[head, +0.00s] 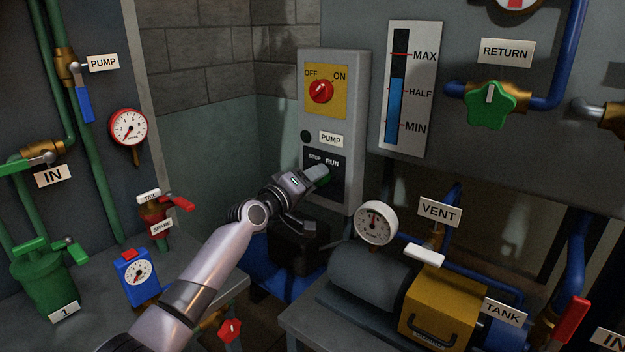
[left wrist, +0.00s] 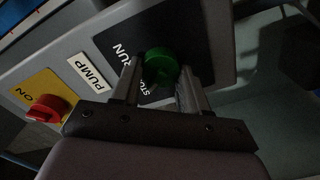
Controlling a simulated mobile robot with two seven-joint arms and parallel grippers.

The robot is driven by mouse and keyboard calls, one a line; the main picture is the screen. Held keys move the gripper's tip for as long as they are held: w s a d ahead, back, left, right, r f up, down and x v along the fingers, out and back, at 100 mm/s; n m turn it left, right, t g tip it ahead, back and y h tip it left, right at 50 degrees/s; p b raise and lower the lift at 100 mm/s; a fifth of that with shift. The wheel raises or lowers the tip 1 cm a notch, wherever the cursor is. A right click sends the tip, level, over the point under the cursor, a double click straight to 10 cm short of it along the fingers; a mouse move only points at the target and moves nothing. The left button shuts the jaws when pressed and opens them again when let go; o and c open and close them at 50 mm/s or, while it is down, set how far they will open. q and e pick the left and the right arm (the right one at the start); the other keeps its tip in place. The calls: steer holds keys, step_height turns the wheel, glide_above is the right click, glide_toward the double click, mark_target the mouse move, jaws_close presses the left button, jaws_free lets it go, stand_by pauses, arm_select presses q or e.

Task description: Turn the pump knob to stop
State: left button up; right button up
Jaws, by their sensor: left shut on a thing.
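The green pump knob (head: 321,173) sits on a black plate marked STOP and RUN (head: 338,187), low on the grey pump control box (head: 345,120). My left gripper (head: 308,181) reaches it from the lower left and covers part of the plate. In the left wrist view the knob (left wrist: 159,66) sits between the two fingers of my left gripper (left wrist: 158,84), which is shut on it. Which mark the knob points to, I cannot tell. My right gripper is not in view.
Above the plate is a red OFF/ON knob (head: 320,91) on a yellow square. A level gauge (head: 411,88) stands to the right. A vent dial (head: 376,222) and grey tank (head: 372,275) are at lower right. A blue device (head: 137,273) stands at lower left.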

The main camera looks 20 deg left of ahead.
arm_select(q)
steer(key=o, duration=1.1)
steer(key=shift+c, duration=0.2)
steer(key=v, duration=0.7)
steer(key=shift+p, duration=0.35)
